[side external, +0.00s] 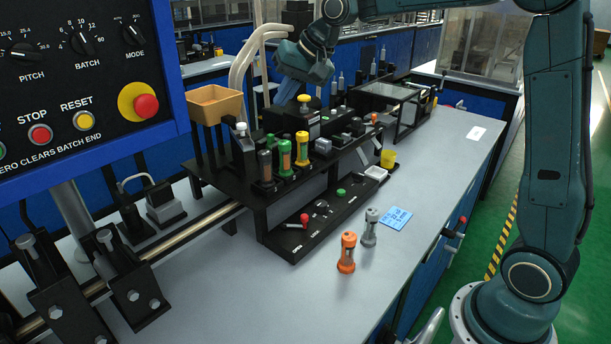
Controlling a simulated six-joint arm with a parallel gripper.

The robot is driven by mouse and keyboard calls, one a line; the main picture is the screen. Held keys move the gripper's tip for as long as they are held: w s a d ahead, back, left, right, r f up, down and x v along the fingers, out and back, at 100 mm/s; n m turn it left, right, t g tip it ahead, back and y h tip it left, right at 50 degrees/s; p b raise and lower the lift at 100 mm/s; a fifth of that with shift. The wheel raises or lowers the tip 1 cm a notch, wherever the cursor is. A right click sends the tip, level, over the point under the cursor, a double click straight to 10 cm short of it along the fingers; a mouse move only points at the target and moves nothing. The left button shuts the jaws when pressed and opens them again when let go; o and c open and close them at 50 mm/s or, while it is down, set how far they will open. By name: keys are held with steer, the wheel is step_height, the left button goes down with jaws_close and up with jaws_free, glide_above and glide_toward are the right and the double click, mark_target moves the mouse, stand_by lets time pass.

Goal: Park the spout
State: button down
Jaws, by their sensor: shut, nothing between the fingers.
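My gripper (284,97) is at the end of the arm, behind the black rack near the top middle. It points down and to the left, and its fingers are small and partly hidden. It is shut, with nothing seen in it. I cannot pick out the spout for certain. Pale curved hoses (243,66) rise just left of my gripper. A dark block with a yellow knob (303,100) stands just right of and in front of my gripper; I cannot tell whether they touch.
The black rack (262,207) holds capped cylinders and a tan bin (214,103). A control panel (80,75) fills the upper left. The bench's right side is mostly clear.

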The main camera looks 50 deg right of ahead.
mark_target(244, 125)
steer(key=w+a+f, duration=0.1)
steer(key=w+f, duration=0.1)
steer(key=w+a+f, duration=0.1)
steer(key=a+f, duration=0.1)
steer(key=shift+w+a, duration=0.1)
steer(key=shift+w, duration=0.3)
steer(key=shift+w+a+f, duration=0.2)
steer(key=shift+w+a, duration=0.1)
steer(key=shift+a, duration=0.15)
steer(key=shift+a+m+h, duration=0.5)
steer(key=shift+m, duration=0.1)
steer(key=shift+w+a+m+h, duration=0.1)
steer(key=shift+a+m+h, duration=0.2)
steer(key=shift+a+m, duration=0.35)
steer(key=m, duration=0.1)
steer(key=a+m+h, duration=0.1)
steer(key=shift+w+a+m+h, duration=0.2)
steer(key=shift+w+m+h, duration=0.1)
steer(key=shift+w+m, duration=0.05)
steer(key=shift+w+a, duration=0.15)
steer(key=shift+a, duration=0.15)
